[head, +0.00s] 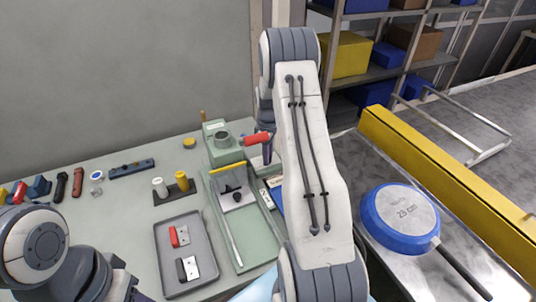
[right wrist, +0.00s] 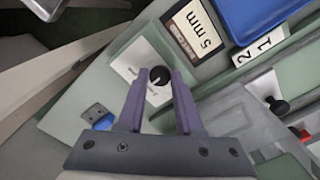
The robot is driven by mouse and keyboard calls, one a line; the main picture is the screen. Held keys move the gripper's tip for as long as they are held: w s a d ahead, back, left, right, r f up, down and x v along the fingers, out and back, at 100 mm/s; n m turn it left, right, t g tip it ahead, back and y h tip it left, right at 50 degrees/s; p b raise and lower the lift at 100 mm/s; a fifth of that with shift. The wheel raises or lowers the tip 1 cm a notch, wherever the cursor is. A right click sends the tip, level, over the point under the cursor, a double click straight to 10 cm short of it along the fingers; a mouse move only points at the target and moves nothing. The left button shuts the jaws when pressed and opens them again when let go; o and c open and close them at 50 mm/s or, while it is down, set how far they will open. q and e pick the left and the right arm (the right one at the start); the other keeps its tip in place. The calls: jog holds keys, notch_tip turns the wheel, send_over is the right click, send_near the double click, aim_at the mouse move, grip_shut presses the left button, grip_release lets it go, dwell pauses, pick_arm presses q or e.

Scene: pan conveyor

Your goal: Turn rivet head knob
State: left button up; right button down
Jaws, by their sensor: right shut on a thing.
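A round black knob (right wrist: 158,75) stands on a white printed plate (right wrist: 128,62) in the right wrist view; the print is too small to read. My right gripper (right wrist: 160,78) has its two purple fingers on either side of this knob and is shut on it. In the head view the right gripper (head: 266,150) is mostly hidden behind my own arm, and this knob cannot be made out. A second black knob (right wrist: 278,106) sits on a pale plate to the right in the wrist view, apart from the fingers. My left gripper is not clearly in view.
A "5 mm" card (right wrist: 197,28) and a blue bin (right wrist: 255,14) lie close to the right gripper. A red cylinder (head: 256,139) sticks out beside it. A grey tray (head: 160,252) holds parts on the table. A blue pan (head: 400,218) rests on the conveyor at right.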

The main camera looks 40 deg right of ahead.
jog(key=m, duration=0.5)
jog(key=shift+m+p, duration=0.3)
jog(key=shift+m, duration=0.1)
jog(key=shift+w+r+m, duration=0.1)
jog(key=shift+m, duration=0.2)
jog(key=c, duration=0.6)
grip_release()
notch_tip(320, 180, up, 10)
jog(key=shift+r+b, duration=0.2)
jog(key=shift+b, duration=0.45)
